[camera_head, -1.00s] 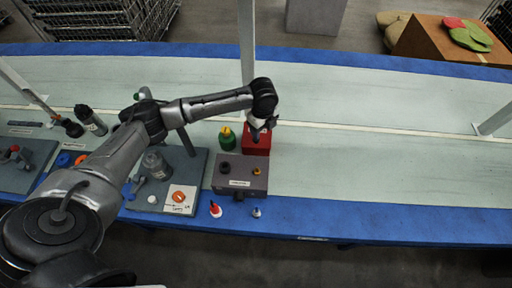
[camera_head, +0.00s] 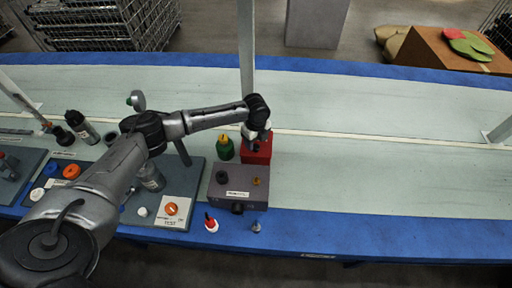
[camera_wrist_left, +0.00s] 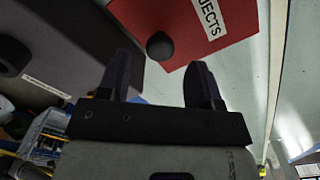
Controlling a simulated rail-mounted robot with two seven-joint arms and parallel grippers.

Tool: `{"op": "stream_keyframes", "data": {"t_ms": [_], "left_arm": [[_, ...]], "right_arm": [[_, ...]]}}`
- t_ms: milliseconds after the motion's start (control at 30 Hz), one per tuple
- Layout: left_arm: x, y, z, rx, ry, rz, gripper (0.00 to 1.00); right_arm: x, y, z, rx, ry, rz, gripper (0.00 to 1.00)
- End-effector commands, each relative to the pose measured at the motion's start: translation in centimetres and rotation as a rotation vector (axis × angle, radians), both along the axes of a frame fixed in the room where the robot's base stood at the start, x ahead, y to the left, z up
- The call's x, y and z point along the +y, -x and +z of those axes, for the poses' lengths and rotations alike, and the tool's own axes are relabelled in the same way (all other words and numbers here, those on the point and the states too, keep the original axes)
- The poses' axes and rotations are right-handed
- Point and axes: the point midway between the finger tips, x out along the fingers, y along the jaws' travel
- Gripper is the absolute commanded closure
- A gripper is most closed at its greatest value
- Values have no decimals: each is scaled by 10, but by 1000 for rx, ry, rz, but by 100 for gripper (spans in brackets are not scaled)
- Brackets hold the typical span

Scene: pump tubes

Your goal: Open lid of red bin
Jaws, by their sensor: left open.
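The red bin (camera_head: 258,152) stands on the pale bench top, behind the grey box. In the left wrist view its red lid (camera_wrist_left: 190,28) fills the top middle, with a white label ending in "JECTS" and a round black knob (camera_wrist_left: 159,45). The lid looks shut. My left gripper (camera_head: 254,140) is over the bin in the head view and hides part of it. In the left wrist view the gripper's two dark fingers (camera_wrist_left: 161,80) are apart, with the knob ahead between their tips. I cannot tell whether they touch it. My right gripper is not in view.
The grey box (camera_head: 238,186) with knobs stands in front of the bin. A green bottle (camera_head: 224,148) is close on the left. A white post (camera_head: 246,60) rises behind. The bench right of the bin is clear.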

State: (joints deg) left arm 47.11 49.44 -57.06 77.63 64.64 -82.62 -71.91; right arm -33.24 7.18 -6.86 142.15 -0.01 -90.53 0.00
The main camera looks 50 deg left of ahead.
Motion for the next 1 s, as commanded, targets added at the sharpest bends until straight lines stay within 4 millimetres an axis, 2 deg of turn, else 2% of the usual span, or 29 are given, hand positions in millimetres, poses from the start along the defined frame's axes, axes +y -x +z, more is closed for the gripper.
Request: {"op": "stream_keyframes", "data": {"t_ms": [100, 300, 700, 1000], "left_arm": [[0, 0, -17, 0, 0, 0, 41], [0, 0, -30, 0, 0, 0, 41], [0, 0, -33, 0, 0, 0, 41], [0, 0, -33, 0, 0, 0, 70]], "right_arm": [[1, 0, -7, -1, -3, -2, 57], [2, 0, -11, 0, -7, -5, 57], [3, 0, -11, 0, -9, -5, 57], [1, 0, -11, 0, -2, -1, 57]]}}
